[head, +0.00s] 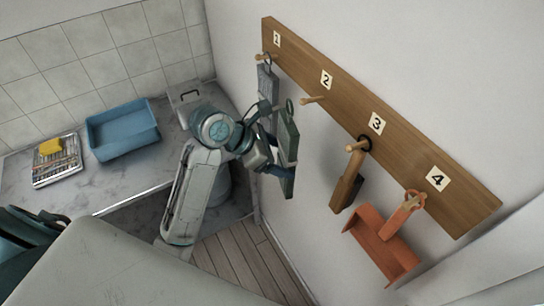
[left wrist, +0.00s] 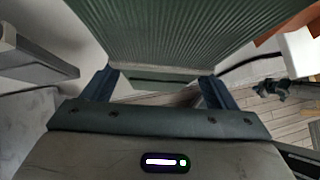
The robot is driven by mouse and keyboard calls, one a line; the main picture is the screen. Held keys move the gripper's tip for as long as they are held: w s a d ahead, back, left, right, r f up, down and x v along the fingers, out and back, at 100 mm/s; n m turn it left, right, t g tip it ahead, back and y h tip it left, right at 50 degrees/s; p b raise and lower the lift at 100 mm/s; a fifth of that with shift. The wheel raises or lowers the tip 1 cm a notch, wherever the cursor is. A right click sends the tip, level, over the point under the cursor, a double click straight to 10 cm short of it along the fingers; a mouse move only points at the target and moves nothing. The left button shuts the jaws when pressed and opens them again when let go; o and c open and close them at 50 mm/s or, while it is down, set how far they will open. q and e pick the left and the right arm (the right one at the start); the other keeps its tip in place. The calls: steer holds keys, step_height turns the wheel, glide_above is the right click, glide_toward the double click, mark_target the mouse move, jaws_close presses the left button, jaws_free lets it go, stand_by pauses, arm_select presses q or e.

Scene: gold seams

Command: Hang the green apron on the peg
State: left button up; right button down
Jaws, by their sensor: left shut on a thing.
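The green apron (head: 289,150) hangs flat and upright from my left gripper (head: 275,165), with a dark loop at its top. In the left wrist view the apron is a ribbed green panel (left wrist: 190,35), its lower edge between the two fingers of my left gripper (left wrist: 158,88). The gripper is shut on it. Peg 2 (head: 312,100) is bare. The apron's loop shows just left of its tip, apart from it in the picture; the depth between them is unclear. My right gripper is not in view.
The wooden rail (head: 350,103) has numbered pegs. A grey item (head: 267,82) hangs at peg 1, a brown brush (head: 346,188) at peg 3, and an orange dustpan (head: 385,245) at peg 4. A blue tub (head: 124,130) and a yellow sponge (head: 51,146) are on the counter side.

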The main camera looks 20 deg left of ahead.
arm_select(q)
steer(key=shift+w+d+f, duration=0.1)
steer(key=shift+w+d, duration=0.65)
steer(key=shift+w, duration=0.15)
steer(key=shift+w+d+f, duration=0.25)
steer(key=shift+w+d, duration=0.35)
steer(key=shift+w, duration=0.15)
steer(key=shift+w+d+f, duration=0.25)
steer(key=shift+w+d, duration=0.3)
steer(key=shift+w, duration=0.2)
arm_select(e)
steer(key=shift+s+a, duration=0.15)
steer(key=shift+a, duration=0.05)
arm_select(q)
steer(key=shift+f, duration=0.15)
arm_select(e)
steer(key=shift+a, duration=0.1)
